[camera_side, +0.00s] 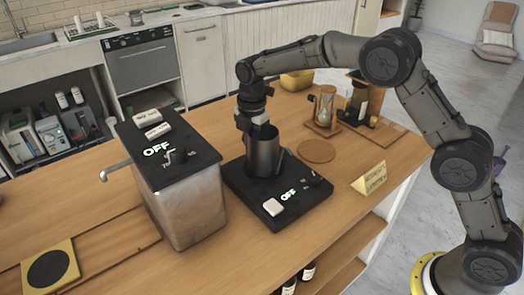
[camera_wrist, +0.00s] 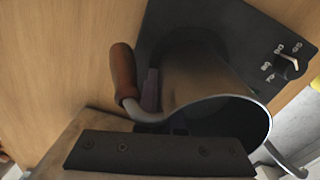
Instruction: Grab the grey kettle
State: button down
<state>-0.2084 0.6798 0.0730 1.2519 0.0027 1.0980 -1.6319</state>
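The grey kettle (camera_side: 263,154) stands upright on the black hot plate (camera_side: 236,181) in the side view. Its open top, its metal wall (camera_wrist: 196,72) and its brown handle (camera_wrist: 123,72) show in the wrist view; the spout is at the lower right there. My gripper (camera_side: 244,124) is at the kettle's upper back left, on the handle side, close to the rim. Its dark body fills the bottom of the wrist view. The fingertips are not clear, and I cannot tell whether they touch the handle.
A large metal boiler (camera_side: 185,200) with a black top stands left of the hot plate. A round coaster (camera_side: 316,151), a glass hourglass-shaped brewer (camera_side: 325,106) and a yellow sign (camera_side: 370,178) are to the right. A yellow container (camera_side: 297,80) is behind.

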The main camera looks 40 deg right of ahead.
jog(key=shift+r, duration=0.25)
dwell(0.6)
